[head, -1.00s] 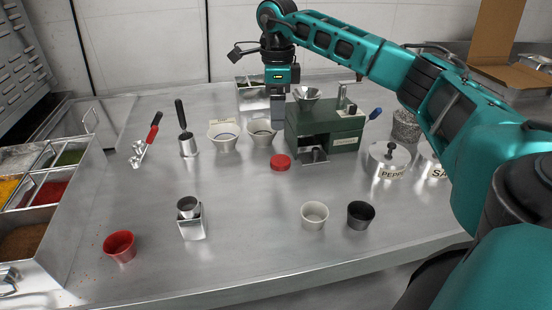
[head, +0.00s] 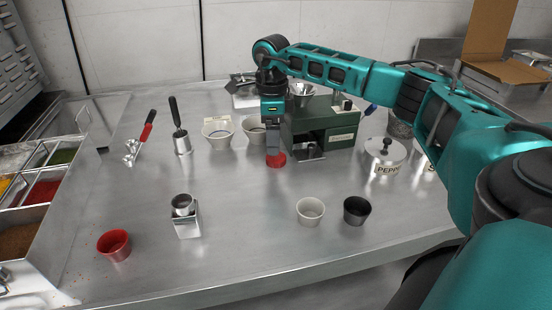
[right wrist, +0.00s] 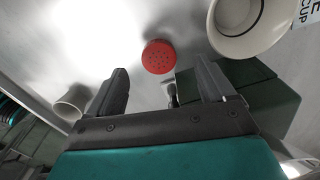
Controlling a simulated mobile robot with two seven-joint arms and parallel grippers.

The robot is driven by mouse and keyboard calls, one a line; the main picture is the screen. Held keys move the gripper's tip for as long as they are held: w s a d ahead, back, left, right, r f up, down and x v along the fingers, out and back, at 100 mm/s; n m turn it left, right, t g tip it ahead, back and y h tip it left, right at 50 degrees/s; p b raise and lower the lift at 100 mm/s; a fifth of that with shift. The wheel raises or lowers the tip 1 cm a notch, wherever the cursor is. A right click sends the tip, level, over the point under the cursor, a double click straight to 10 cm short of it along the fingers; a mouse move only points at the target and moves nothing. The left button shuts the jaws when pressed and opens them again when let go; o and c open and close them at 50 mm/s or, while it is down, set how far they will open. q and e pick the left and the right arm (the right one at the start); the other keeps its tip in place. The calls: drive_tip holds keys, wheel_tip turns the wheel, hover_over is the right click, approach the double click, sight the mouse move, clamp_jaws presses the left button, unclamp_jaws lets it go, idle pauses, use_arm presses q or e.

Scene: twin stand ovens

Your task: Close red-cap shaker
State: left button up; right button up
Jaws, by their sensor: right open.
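The red cap (head: 276,160) lies on the steel counter in front of the green machine. In the right wrist view the red cap (right wrist: 159,57) shows a round top with small holes. My right gripper (head: 274,149) points down just above the cap, its tips partly in front of it. The right wrist view shows the gripper (right wrist: 163,76) open and empty, with the cap beyond and between the fingertips. A metal cup (head: 183,204), possibly the shaker body, sits in a square steel holder (head: 188,226) at front left. My left gripper is out of view.
A green machine (head: 318,128) stands close to the right of my gripper. Pale cups (head: 218,134) stand behind left. A white cup (head: 310,211), black cup (head: 357,210) and red cup (head: 114,245) stand nearer the front edge. The counter's middle is clear.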

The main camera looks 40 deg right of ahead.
drive_tip(key=shift+f, duration=0.1)
drive_tip(key=f, duration=0.5)
drive_tip(key=shift+s, duration=0.2)
drive_tip(key=c, duration=1.1)
drive_tip(key=shift+r, duration=0.15)
wheel_tip(320, 180, up, 20)
drive_tip(key=p, duration=0.1)
drive_tip(key=shift+p, duration=0.4)
